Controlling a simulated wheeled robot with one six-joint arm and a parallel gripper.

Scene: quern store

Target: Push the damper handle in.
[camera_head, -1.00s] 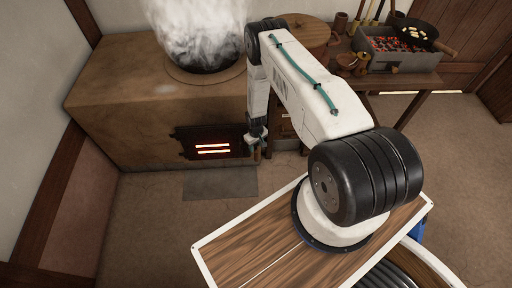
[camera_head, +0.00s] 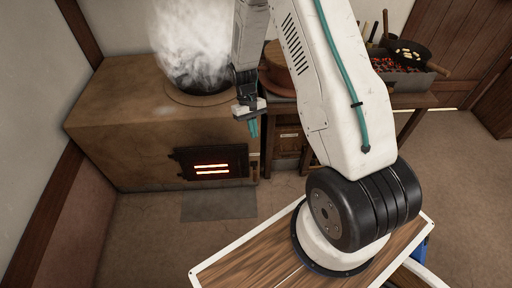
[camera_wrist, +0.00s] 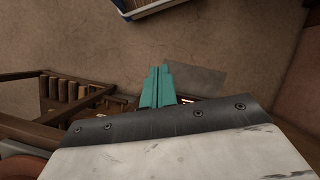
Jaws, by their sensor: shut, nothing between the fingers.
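The clay stove (camera_head: 120,115) stands at the left, with a dark iron fire door (camera_head: 212,161) on its front and red-orange light in the slots. A small brownish piece (camera_head: 254,168) shows at the stove's front right corner, beside the door; it may be the damper handle, but it is too small to tell how far it stands out. My gripper (camera_head: 254,129) is shut and empty, its teal fingers pointing down above that corner and apart from the piece. In the wrist view my closed fingers (camera_wrist: 160,72) point toward the floor; no handle can be made out there.
A steaming pot (camera_head: 200,85) sits in the stove top. A bench (camera_head: 412,100) to the right holds a brazier with coals and a pan (camera_head: 408,50). A grey plate (camera_head: 219,205) lies on the floor before the stove. The floor (camera_head: 150,235) at front left is clear.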

